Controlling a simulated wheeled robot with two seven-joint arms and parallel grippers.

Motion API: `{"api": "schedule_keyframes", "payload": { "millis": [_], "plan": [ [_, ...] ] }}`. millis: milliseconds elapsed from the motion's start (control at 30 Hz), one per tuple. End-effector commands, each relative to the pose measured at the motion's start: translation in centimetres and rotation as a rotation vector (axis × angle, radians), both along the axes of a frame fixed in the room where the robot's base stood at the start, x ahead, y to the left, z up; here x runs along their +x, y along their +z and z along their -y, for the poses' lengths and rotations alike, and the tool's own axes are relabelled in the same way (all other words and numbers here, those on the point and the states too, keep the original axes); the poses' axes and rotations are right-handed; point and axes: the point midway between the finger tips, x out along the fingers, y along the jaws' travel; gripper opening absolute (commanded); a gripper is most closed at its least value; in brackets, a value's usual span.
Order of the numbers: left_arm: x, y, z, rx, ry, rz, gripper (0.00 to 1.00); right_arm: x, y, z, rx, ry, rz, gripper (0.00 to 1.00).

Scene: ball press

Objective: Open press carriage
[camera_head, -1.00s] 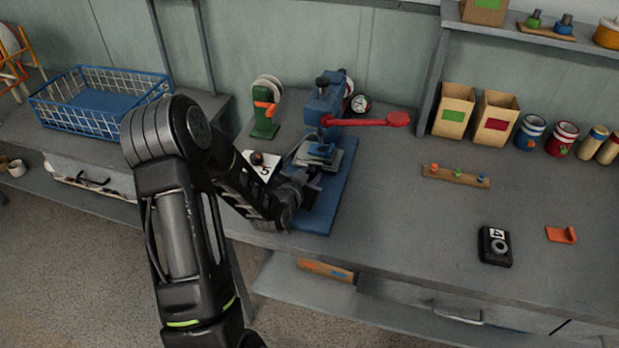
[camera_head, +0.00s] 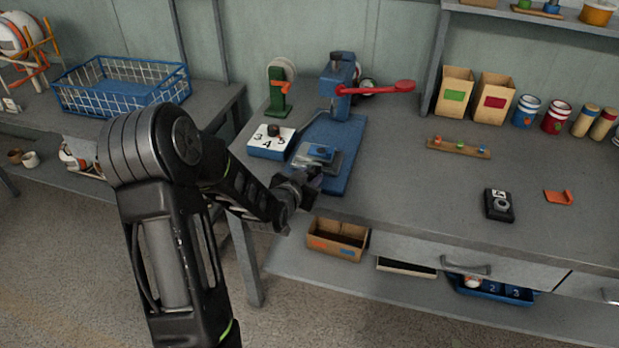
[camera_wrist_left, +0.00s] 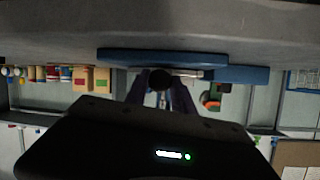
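The blue press (camera_head: 338,92) stands on the bench with its red lever (camera_head: 385,88) reaching right. Its carriage (camera_head: 315,163), a grey plate with a blue block on top, sits on the front part of the blue base (camera_head: 340,135), clear of the press head. My left gripper (camera_head: 312,180) is at the front of the carriage, near the bench's front edge. In the left wrist view a dark round knob (camera_wrist_left: 160,79) lies between the gripper's two fingers, which appear closed around it. The fingertips are small and dark in the head view. My right gripper is out of view.
A white-topped number box (camera_head: 270,138) stands left of the base, and a green dispenser (camera_head: 279,85) behind it. A wire basket (camera_head: 122,88) is at left. A black device (camera_head: 498,205) and a peg strip (camera_head: 458,147) lie right. The bench between is clear.

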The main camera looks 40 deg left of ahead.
Motion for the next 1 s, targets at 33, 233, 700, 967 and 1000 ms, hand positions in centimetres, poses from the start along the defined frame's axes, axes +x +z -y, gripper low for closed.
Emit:
{"api": "schedule_keyframes", "payload": {
  "millis": [33,233,700,967,1000],
  "plan": [
    [0.0,0.0,0.0,-0.001,-0.001,-0.001,0.32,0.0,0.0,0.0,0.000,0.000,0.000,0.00],
    [0.0,0.0,0.0,0.000,-0.001,0.000,0.49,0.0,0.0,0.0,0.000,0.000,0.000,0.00],
    [-1.0,0.4,0.2,0.001,0.000,0.001,0.52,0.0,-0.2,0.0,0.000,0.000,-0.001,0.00],
    [-4.6,2.0,1.1,0.001,0.002,0.002,0.52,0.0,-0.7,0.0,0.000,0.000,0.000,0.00],
    [-5.2,2.2,1.3,0.002,0.001,0.002,0.52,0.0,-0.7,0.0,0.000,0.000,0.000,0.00]
  ]
}}
